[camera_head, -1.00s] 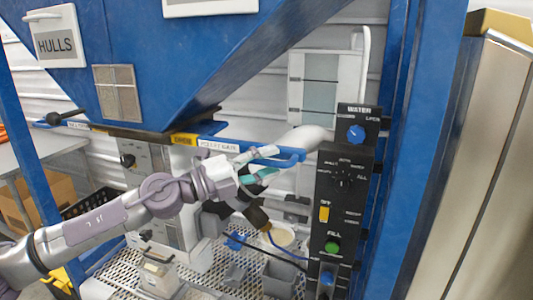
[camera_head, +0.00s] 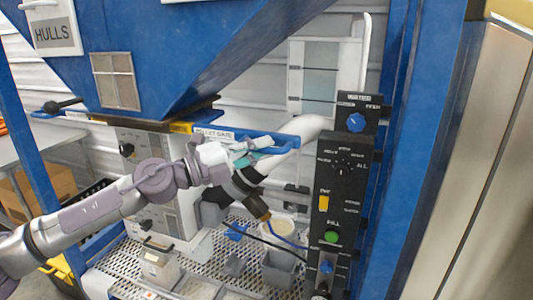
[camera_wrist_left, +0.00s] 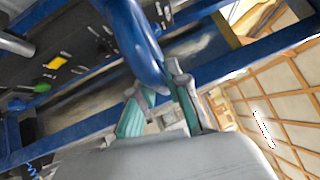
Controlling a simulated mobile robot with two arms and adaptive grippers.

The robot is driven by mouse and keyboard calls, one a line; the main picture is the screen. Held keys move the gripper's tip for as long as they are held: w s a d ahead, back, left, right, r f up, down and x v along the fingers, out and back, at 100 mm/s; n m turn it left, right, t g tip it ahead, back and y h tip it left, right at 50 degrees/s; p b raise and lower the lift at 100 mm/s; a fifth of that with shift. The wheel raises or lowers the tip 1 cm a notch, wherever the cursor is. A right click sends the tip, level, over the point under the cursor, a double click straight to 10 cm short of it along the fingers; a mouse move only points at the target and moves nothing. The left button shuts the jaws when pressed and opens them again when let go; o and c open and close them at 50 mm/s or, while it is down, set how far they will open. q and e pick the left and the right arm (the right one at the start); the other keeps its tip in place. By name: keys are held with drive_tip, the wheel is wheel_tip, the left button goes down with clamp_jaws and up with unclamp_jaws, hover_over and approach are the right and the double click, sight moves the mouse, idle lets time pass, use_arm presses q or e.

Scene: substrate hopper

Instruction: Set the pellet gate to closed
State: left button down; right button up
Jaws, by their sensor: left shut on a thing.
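The pellet gate is a blue bar (camera_head: 283,142) under the blue hopper, with a white label (camera_head: 214,133) reading roughly "PELLET GATE". My left gripper (camera_head: 256,152) is at the bar's right part, with its teal finger pads close together. In the left wrist view the rounded blue bar (camera_wrist_left: 137,42) runs down to the fingertips of my left gripper (camera_wrist_left: 160,92). The gripper is shut on the bar. The exact contact is partly hidden by the fingers. My right gripper is not in view.
A black control panel (camera_head: 343,200) with knobs and a green button stands right of the gripper. A white pipe (camera_head: 310,127) is just behind the bar. Below are a perforated shelf (camera_head: 205,265) and a grey bin (camera_head: 279,268). A blue frame post (camera_head: 405,110) stands at right.

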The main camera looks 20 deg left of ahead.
use_arm(q)
drive_tip(key=a+b, duration=0.2)
drive_tip(key=a, duration=0.4)
drive_tip(key=shift+w, duration=0.15)
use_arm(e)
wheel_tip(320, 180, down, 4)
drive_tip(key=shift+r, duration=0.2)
use_arm(q)
drive_tip(key=shift+a, duration=0.1)
drive_tip(key=c, duration=1.1)
unclamp_jaws()
drive_tip(key=shift+a, duration=0.25)
drive_tip(key=shift+c, duration=0.2)
drive_tip(key=v, duration=0.7)
drive_tip(key=shift+s, duration=0.2)
drive_tip(key=shift+a, duration=0.1)
